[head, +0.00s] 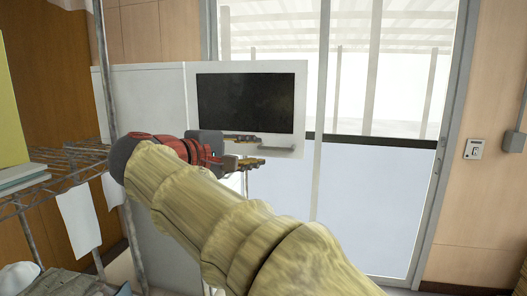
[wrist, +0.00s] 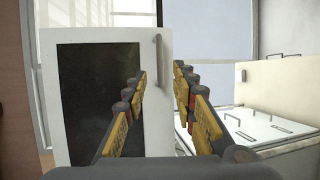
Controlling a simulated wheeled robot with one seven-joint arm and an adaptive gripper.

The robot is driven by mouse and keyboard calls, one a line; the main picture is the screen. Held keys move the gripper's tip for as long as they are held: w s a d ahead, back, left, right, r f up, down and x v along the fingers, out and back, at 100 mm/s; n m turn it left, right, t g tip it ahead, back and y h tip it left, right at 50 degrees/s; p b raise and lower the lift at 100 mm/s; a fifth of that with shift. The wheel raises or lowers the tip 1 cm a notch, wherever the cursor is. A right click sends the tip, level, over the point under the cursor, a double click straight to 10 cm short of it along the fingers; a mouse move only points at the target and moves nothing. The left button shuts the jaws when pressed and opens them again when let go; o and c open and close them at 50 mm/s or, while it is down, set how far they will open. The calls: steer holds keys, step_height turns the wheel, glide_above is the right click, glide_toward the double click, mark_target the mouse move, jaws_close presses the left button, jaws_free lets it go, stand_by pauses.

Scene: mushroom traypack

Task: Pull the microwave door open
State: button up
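The microwave (head: 300,82) is a white box with a dark window in its front, behind my arm in the head view. Its front also shows in the wrist view (wrist: 62,130), turned on its side. The door looks closed. The bar handle (head: 282,149) runs along the lower edge in the head view; it is upright in the wrist view (wrist: 158,48). My gripper (head: 258,151) is open and empty, in front of the handle. In the wrist view its fingertips (wrist: 160,70) lie either side of the handle's line. I cannot tell whether they touch it.
A wire rack (head: 75,160) with hanging white cloths (head: 80,218) stands at the left. Large glass panes (head: 375,195) are behind the microwave. White fronts with bar handles (wrist: 290,85) are at the right in the wrist view.

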steer(key=shift+v, duration=1.45)
steer(key=s+a+f+g+y, duration=0.1)
steer(key=s+f+g+y, duration=0.15)
steer(key=f, duration=0.75)
steer(key=s+a+f+g+y, duration=0.1)
steer(key=s+f+g+y, duration=0.15)
steer(key=f, duration=0.85)
steer(key=s+d+f+m+g+y, duration=0.2)
steer(key=s+d+f+m+y, duration=0.15)
steer(key=s+d+f, duration=0.55)
steer(key=s+d+f+m+g+y, duration=0.15)
steer(key=s+d+f+m, duration=0.25)
steer(key=s+d+f, duration=0.5)
steer(key=s+d+r+m+t, duration=0.1)
steer(key=s+d+r+m, duration=0.3)
steer(key=s+d, duration=0.2)
steer(key=shift+s, duration=0.25)
